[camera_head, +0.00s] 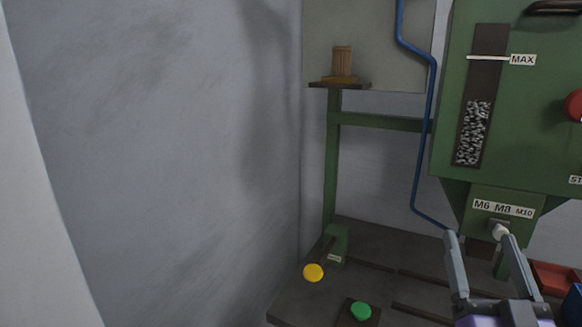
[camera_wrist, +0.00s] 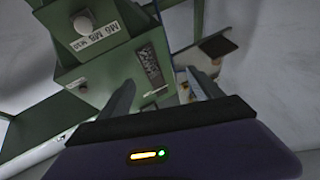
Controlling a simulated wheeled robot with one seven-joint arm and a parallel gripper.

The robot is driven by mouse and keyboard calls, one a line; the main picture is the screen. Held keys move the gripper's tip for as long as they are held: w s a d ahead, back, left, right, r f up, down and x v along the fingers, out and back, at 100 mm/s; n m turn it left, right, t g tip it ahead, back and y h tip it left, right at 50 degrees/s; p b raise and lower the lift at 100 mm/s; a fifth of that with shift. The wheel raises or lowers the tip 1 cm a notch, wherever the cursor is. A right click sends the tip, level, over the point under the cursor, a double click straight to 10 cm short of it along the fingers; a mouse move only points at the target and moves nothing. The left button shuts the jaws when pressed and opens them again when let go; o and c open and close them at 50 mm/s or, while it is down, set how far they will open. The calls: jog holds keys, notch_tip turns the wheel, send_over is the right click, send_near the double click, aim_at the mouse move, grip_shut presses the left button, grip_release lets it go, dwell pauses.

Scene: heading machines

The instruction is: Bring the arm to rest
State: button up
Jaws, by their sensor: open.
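My gripper (camera_head: 482,240) shows at the lower right of the head view, with its two grey fingers spread apart and nothing between them. In the head view it is in front of the lower part of the green machine (camera_head: 543,130), near the M6 M8 M10 label (camera_head: 503,208) and a pale knob (camera_head: 499,232). In the wrist view my gripper (camera_wrist: 160,90) is also open and empty, and the green machine (camera_wrist: 85,65) lies beyond it. I cannot tell how far the fingers are from the machine.
A dark table (camera_head: 345,240) carries a yellow button (camera_head: 313,272) and a green button (camera_head: 361,311). A wooden piece (camera_head: 342,62) stands on a small raised shelf. A blue pipe (camera_head: 430,100) runs beside the machine. A red tray (camera_head: 555,278) is at right. A grey wall fills the left.

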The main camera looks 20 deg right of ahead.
jog(key=s+a+f+n+g+y, duration=0.5)
jog(key=s+a+f+y, duration=0.7)
jog(key=s+a+f, duration=1)
notch_tip(320, 180, down, 3)
jog(key=shift+a+r+n+y, duration=0.15)
jog(key=shift+n+y, duration=0.15)
jog(key=shift+n, duration=0.5)
jog(key=shift+s, duration=0.1)
